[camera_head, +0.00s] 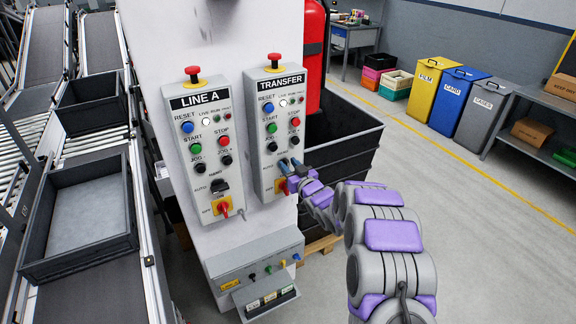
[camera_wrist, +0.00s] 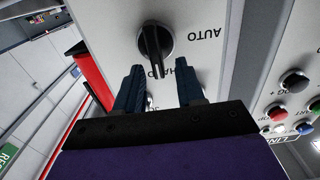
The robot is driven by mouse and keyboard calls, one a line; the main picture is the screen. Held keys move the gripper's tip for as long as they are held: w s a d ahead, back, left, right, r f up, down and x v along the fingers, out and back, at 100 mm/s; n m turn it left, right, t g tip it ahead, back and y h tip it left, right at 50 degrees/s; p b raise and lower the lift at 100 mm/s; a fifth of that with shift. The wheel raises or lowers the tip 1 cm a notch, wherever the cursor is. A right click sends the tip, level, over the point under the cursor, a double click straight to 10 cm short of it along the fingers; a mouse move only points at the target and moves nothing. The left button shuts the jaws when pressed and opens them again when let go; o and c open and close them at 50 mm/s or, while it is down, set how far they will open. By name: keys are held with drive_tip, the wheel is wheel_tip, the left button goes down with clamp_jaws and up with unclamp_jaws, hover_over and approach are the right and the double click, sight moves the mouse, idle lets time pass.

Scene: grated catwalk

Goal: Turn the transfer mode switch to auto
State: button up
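The TRANSFER panel (camera_head: 278,95) is a light box with buttons, right of the LINE A panel. Its transfer mode switch (camera_wrist: 155,42) is a black knob in the wrist view, where the panel appears upside down. The knob's bar points down toward the HAND label, and the AUTO label (camera_wrist: 205,33) is to its right. My gripper (camera_wrist: 160,66) is open, its two dark fingers apart with the bar's lower end between their tips. I see no clear contact. In the head view my gripper (camera_head: 290,167) covers this switch.
The LINE A panel (camera_head: 202,140) has a similar switch (camera_head: 219,186). A red-and-yellow rotary switch (camera_head: 283,186) sits just below my gripper on the TRANSFER panel. A black bin (camera_head: 345,135) stands behind on the right.

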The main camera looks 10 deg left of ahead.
drive_tip(key=shift+w+a, duration=0.3)
drive_tip(key=shift+w, duration=0.25)
clamp_jaws()
